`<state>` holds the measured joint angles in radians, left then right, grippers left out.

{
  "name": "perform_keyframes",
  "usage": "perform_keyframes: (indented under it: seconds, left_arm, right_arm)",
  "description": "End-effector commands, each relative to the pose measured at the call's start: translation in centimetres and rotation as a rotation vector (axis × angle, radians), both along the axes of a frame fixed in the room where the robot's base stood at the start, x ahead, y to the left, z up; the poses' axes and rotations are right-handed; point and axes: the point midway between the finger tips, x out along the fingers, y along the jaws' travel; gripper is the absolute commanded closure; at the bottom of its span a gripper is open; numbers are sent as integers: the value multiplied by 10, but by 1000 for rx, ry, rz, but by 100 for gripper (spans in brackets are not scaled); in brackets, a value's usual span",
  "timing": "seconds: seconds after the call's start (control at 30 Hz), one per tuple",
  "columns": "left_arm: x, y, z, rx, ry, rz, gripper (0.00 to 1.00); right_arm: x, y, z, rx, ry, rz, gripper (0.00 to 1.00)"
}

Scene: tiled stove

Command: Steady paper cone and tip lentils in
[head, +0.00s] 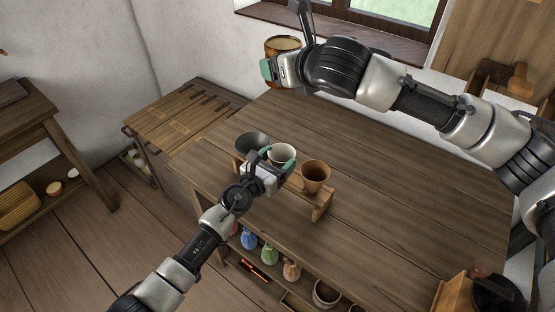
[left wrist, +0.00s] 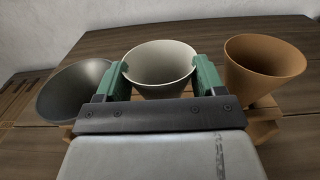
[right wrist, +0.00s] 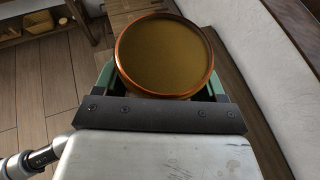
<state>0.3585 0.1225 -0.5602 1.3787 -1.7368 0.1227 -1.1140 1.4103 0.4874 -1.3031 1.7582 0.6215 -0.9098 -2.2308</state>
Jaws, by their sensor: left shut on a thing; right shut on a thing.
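A white paper cone (head: 283,153) stands in the middle of a low wooden rack (head: 321,211) on the table. My left gripper (head: 268,159) is shut on it; the left wrist view shows the cone (left wrist: 160,66) between green fingers (left wrist: 162,82). A dark grey cone (head: 252,142) stands to its left and a brown cone (head: 315,174) to its right. My right gripper (head: 270,71) is shut on a copper-rimmed cup (head: 283,44), held towards the back of the table. In the right wrist view the cup (right wrist: 164,55) has a smooth brownish-yellow inside; single lentils cannot be made out.
The wooden table (head: 400,180) is clear to the right of the rack. Several small coloured bottles (head: 269,254) stand on a shelf below the front edge. A wooden box (head: 455,294) is at the front right. A window sill (head: 340,32) runs behind.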

Motion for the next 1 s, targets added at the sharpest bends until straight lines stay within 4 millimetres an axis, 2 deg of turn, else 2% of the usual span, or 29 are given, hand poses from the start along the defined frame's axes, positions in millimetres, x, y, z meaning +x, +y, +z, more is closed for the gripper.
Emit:
perform_keyframes:
  seconds: [0.33, 0.57, 0.77, 1.0]
  left_arm:
    - [0, 0, -1, 1, 2, 0, 53]
    - [0, 0, -1, 1, 2, 0, 53]
    - [0, 0, -1, 1, 2, 0, 53]
    - [0, 0, -1, 1, 2, 0, 53]
  right_arm:
    - [1, 1, 1, -1, -3, 2, 59]
    - [22, 7, 0, -33, -15, 46, 59]
    - [35, 12, -7, -62, -24, 142, 59]
    - [41, 15, -21, -89, -33, 260, 59]
